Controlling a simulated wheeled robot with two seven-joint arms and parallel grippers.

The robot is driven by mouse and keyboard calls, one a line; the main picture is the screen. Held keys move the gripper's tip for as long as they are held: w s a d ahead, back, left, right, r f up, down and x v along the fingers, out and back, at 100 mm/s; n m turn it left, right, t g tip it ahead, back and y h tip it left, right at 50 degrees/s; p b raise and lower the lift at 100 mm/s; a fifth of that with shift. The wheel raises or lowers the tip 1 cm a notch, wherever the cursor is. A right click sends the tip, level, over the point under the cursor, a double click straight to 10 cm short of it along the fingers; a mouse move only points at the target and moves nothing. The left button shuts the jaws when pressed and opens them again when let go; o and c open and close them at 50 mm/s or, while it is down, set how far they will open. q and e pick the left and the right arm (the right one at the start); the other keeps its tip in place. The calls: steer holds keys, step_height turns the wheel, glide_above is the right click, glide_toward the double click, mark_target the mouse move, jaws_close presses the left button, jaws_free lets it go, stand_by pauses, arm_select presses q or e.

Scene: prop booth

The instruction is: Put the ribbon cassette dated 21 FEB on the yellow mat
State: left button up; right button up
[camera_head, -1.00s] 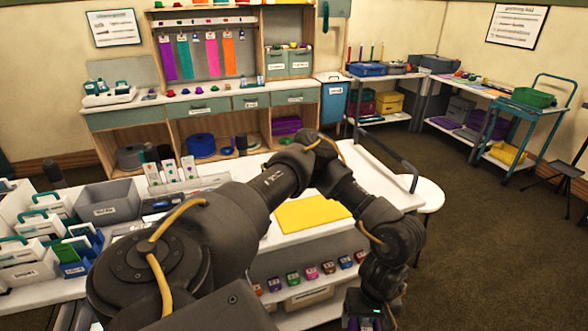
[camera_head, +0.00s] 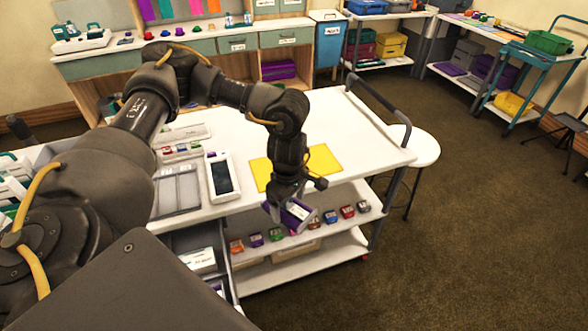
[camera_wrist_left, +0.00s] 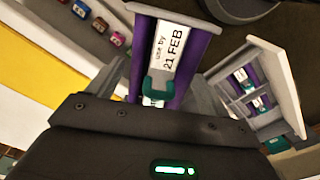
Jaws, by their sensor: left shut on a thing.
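My left gripper (camera_head: 285,205) is shut on a purple ribbon cassette (camera_head: 297,214) with a white label. In the left wrist view, the held cassette (camera_wrist_left: 172,52) reads "use by 21 FEB", and a teal tab sits at its near end between my fingers (camera_wrist_left: 160,92). The yellow mat (camera_head: 325,160) lies flat on the white cart top, partly hidden behind my left arm. It also shows at the left of the wrist view (camera_wrist_left: 40,65). The cassette appears in front of the mat, near the cart's front edge. My right gripper is out of view.
A white device with a dark screen (camera_head: 222,178) and a grey tray (camera_head: 178,190) stand left of the mat. Several small coloured items (camera_head: 330,216) line the shelf below. The cart top right of the mat looks clear.

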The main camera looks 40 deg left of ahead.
arm_select(q)
steer(key=a+r+n+b, duration=0.4)
steer(key=a+r+n, duration=0.5)
steer(key=a+n, duration=0.55)
steer(key=shift+n, duration=0.85)
steer(key=w+f, duration=0.3)
steer(key=w, duration=0.1)
steer(key=w+a+f+b, duration=0.1)
steer(key=w+f, duration=0.2)
steer(key=w, duration=0.2)
steer(key=w+f, duration=0.3)
steer(key=w, duration=0.1)
steer(key=shift+w+a+f, duration=0.25)
steer(key=shift+w+f, duration=0.2)
steer(key=shift+f, duration=0.1)
step_height(320, 180, down, 3)
steer(key=shift+f+p, duration=0.1)
steer(key=shift+p, duration=0.35)
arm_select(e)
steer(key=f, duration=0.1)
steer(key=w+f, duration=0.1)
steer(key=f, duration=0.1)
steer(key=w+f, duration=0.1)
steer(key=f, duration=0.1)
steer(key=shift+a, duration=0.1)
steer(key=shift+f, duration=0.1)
